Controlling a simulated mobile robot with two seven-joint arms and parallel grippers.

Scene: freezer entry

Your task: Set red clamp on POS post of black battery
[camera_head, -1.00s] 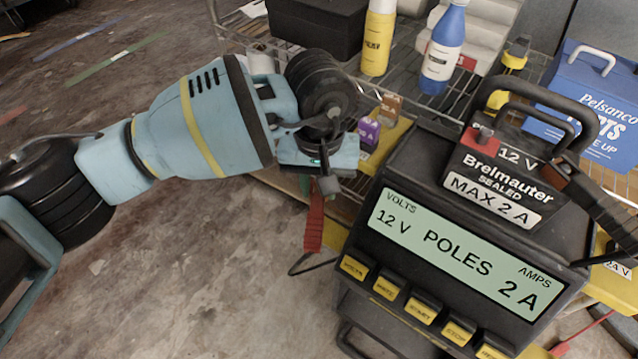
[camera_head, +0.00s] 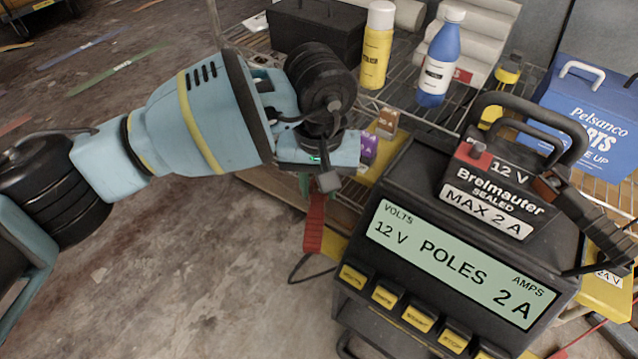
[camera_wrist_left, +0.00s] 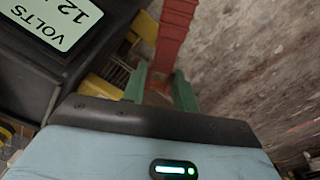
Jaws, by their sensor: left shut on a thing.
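The black battery (camera_head: 493,188), marked 12 V, sits on top of the charger. Its red-marked post (camera_head: 473,153) is at its upper left corner. My left gripper (camera_head: 308,188) is shut on the red clamp (camera_head: 316,232), which hangs below it, left of the charger and apart from the battery. In the left wrist view the green fingertips (camera_wrist_left: 160,88) sit at the end of the red clamp (camera_wrist_left: 172,40). The wrist partly hides the grip in the head view. A black clamp (camera_head: 552,186) is at the battery's right side. My right gripper is out of view.
The charger (camera_head: 375,205) shows "POLES", 12 V and 2 A. Behind it a wire shelf holds a yellow can (camera_head: 377,45), a blue bottle (camera_head: 439,60), a black box (camera_head: 315,35) and a blue case (camera_head: 590,105).

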